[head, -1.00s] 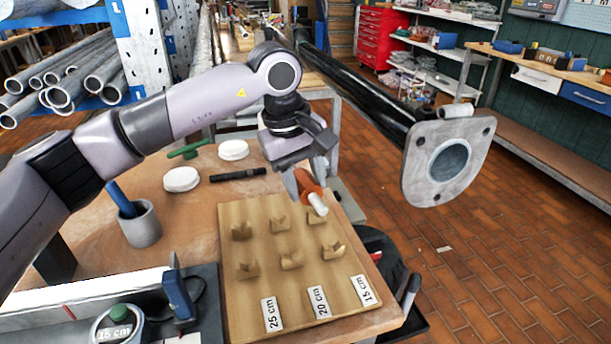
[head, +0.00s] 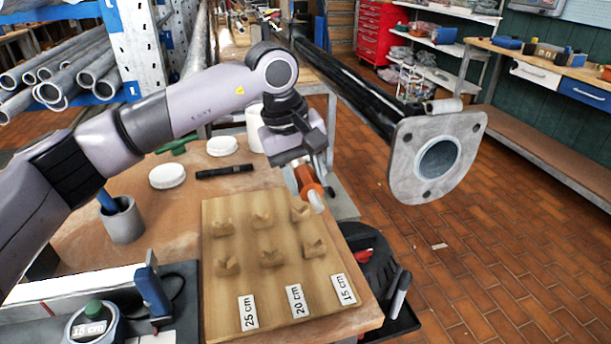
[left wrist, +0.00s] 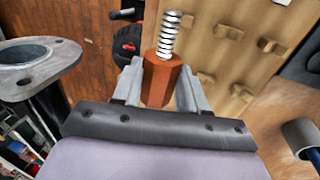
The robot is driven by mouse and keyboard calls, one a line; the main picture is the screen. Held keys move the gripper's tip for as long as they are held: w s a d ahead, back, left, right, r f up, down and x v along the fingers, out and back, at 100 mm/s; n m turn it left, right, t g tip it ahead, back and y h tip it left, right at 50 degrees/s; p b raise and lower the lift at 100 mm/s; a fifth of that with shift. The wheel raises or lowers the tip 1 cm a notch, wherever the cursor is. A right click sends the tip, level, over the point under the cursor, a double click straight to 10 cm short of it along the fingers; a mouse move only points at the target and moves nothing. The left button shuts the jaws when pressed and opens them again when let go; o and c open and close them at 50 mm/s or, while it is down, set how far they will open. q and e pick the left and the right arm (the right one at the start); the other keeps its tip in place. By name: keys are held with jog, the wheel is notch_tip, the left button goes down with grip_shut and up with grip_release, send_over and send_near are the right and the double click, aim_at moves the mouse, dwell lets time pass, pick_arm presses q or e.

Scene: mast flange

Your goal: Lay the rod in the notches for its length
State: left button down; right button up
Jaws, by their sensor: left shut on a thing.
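My left gripper (head: 307,182) is shut on the rod (head: 311,188). The rod has an orange-brown grip part and a pale end pointing down and right in the head view. In the left wrist view my gripper (left wrist: 160,88) clasps the faceted orange part, and a ridged silver end (left wrist: 168,34) sticks out beyond it. The wooden board (head: 215,305) carries notched blocks in pairs, labelled 25 cm (head: 248,313), 20 cm (head: 296,301) and 15 cm (head: 343,289). The rod is by the far 15 cm block (head: 300,212) and partly covers it; contact is unclear. My right gripper is not in view.
A round gauge (head: 92,325), seemingly reading 15 cm, stands at front left. A grey cup (head: 122,222), white discs (head: 167,175) and a black marker (head: 225,171) are on the table. A flanged mast (head: 437,158) juts in at right. A black tray (head: 405,318) lies beyond the table edge.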

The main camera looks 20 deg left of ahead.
aim_at(306, 200)
pick_arm(q)
jog(key=shift+f+b, duration=1.45)
jog(key=shift+f, duration=0.5)
jog(key=shift+f+b, duration=0.5)
jog(key=shift+f, duration=0.15)
jog(key=shift+f+b, duration=0.75)
jog(key=shift+f, duration=0.2)
jog(key=shift+f+b, duration=0.8)
jog(key=shift+f, duration=0.4)
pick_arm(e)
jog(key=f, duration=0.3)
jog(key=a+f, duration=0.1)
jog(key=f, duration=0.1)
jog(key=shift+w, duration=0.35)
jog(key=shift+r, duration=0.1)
